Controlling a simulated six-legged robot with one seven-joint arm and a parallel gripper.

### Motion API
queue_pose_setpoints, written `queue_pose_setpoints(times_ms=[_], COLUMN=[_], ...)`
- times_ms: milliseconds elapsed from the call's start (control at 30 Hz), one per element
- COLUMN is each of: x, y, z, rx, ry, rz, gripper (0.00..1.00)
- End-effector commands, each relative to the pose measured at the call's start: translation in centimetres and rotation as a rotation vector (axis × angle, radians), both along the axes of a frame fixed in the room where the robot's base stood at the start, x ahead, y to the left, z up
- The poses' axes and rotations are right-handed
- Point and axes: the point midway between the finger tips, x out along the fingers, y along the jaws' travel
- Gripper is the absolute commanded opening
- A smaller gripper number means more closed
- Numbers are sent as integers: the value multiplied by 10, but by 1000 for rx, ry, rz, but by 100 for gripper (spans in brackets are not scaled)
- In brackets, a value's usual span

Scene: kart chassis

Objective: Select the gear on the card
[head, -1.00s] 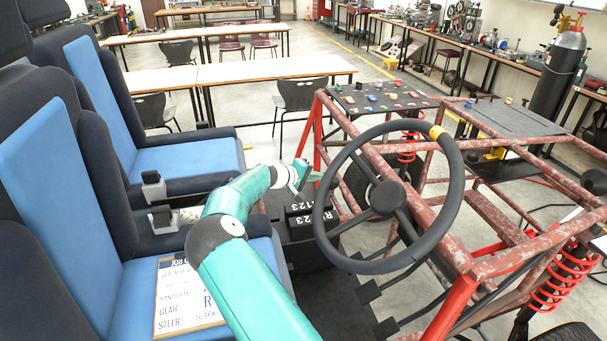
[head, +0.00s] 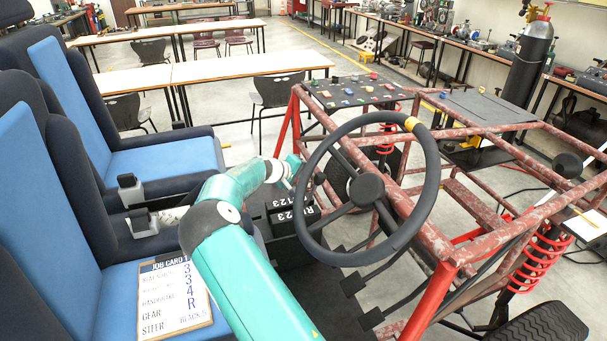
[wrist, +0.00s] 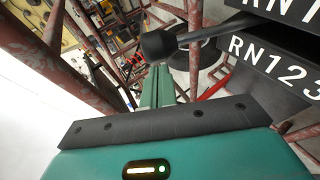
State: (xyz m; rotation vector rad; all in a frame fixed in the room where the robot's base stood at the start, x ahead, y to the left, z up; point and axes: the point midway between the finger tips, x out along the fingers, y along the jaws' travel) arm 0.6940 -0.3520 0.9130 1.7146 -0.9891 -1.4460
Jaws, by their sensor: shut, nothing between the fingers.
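The job card (head: 172,297) lies on the near blue seat; its GEAR row reads R. Two dark shifter boxes (head: 294,222) stand beside the seats, their plates marked R N 1 2 3. In the wrist view the marked plates (wrist: 275,66) are at upper right. A dark round knob (wrist: 157,46) on a rod is just beyond my fingertips; I cannot tell if they touch it. My gripper (wrist: 158,72) is shut and empty. In the head view my gripper (head: 290,170) is above the boxes, partly behind the steering wheel rim.
The steering wheel (head: 420,200) stands close to the right of my gripper. Red frame tubes (head: 482,240) and pedals (head: 362,302) lie beyond it. A dark panel with coloured parts (head: 350,92) is at the front.

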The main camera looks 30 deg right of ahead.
Motion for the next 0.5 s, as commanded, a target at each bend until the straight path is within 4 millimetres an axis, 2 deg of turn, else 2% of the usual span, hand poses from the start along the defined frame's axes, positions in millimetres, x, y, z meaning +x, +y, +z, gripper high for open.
queue_pose_setpoints(times_ms=[267,367,500], x=[0,-1,-3], y=[4,15,39], z=[3,9,22], rx=[-1,-1,0], ry=[0,-1,-1], rz=[0,1,3], gripper=[0,0,0])
